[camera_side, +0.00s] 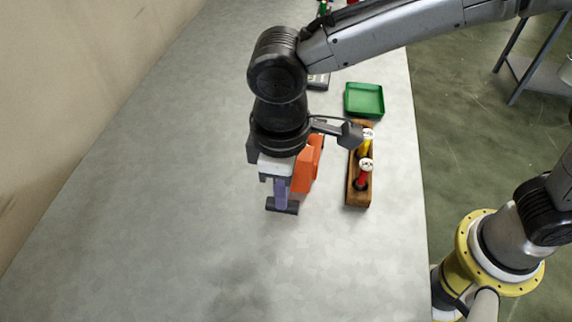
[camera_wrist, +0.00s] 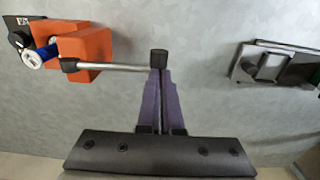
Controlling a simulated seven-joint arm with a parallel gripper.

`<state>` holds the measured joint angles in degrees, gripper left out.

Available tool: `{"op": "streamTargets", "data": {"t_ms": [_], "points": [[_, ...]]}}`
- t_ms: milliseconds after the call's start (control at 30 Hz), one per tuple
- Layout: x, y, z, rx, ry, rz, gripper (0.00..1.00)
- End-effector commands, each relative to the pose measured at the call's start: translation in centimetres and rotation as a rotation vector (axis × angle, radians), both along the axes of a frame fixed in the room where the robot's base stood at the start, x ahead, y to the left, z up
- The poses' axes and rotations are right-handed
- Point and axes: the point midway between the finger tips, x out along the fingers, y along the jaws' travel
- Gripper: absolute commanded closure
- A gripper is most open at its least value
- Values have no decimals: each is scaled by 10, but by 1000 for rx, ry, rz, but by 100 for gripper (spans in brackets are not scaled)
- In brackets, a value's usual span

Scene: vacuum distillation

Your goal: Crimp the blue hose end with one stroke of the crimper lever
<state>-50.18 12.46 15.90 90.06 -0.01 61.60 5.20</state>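The orange crimper (camera_side: 307,166) stands on the bench just right of my gripper (camera_side: 281,203). In the wrist view the crimper (camera_wrist: 88,50) is at the upper left, with the blue hose end (camera_wrist: 42,53) at its left side. The crimper lever (camera_wrist: 112,67) is a silver rod running right to a black knob (camera_wrist: 158,57). My gripper (camera_wrist: 161,76) has its two purple fingers together, with no clear gap. Their tips are at the knob; whether they touch it I cannot tell. In the side view my wrist and gripper hide part of the crimper and the hose end.
A wooden rack (camera_side: 353,188) holding a red and a yellow handled item stands right of the crimper. A green tray (camera_side: 365,98) lies behind it. A grey metal device (camera_wrist: 270,68) is at the right in the wrist view. The bench's front and left are clear.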

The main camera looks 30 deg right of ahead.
Motion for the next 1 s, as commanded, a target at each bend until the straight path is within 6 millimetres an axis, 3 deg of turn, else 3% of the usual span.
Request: {"op": "streamTargets", "data": {"t_ms": [1000], "points": [[-2, 2, -18, -1, 3, 0, 100]]}}
